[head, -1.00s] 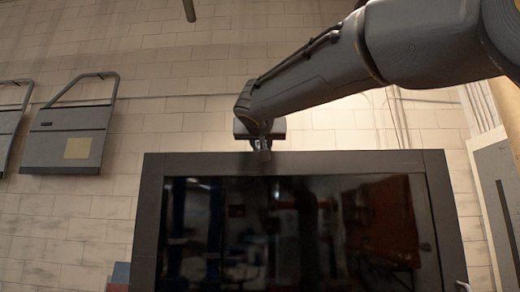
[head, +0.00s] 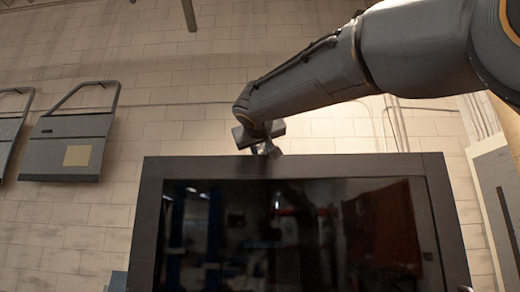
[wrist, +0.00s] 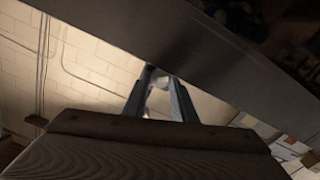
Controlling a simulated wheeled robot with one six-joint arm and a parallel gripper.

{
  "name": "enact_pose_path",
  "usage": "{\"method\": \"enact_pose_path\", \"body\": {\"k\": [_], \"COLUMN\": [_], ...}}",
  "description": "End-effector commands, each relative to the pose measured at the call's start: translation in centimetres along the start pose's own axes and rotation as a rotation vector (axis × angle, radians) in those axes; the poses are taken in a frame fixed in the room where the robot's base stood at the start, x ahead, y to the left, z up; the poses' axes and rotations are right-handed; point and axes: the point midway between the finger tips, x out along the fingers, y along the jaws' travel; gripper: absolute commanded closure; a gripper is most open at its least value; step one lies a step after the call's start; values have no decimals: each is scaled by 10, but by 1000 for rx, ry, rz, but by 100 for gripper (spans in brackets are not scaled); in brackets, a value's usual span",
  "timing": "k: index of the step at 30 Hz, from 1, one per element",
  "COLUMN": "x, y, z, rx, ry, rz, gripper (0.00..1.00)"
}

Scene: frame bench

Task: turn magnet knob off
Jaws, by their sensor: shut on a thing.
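My gripper (head: 272,152) is at the top edge of a dark-framed panel (head: 300,167) in the head view, with its wrist tilted. In the wrist view, the two grey fingers of my gripper (wrist: 161,78) reach up toward the panel's edge (wrist: 200,55). They are shut on a small pale piece, the magnet knob (wrist: 160,84), which shows only partly between them. The knob's shape and any marking on it are too small to tell. In the head view the knob is hidden by the gripper and the panel's top edge.
The panel's dark glossy face (head: 295,235) fills the lower middle of the head view. A grey car door (head: 68,145) hangs on the pale block wall (head: 190,75) at the left. The space above the panel, left of my arm, is clear.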

Motion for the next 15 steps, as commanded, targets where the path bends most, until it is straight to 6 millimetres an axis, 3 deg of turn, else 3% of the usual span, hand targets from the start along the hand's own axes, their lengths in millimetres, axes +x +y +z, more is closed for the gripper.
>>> {"method": "enact_pose_path", "body": {"k": [3,4,6,15], "x": [0,0,0,-1], "y": [0,0,0,0], "z": [-1,-1,-1,0], "rx": [1,1,1,1], "ry": [1,1,1,1], "rz": [0,0,0,0], "gripper": [98,71,59,57]}}
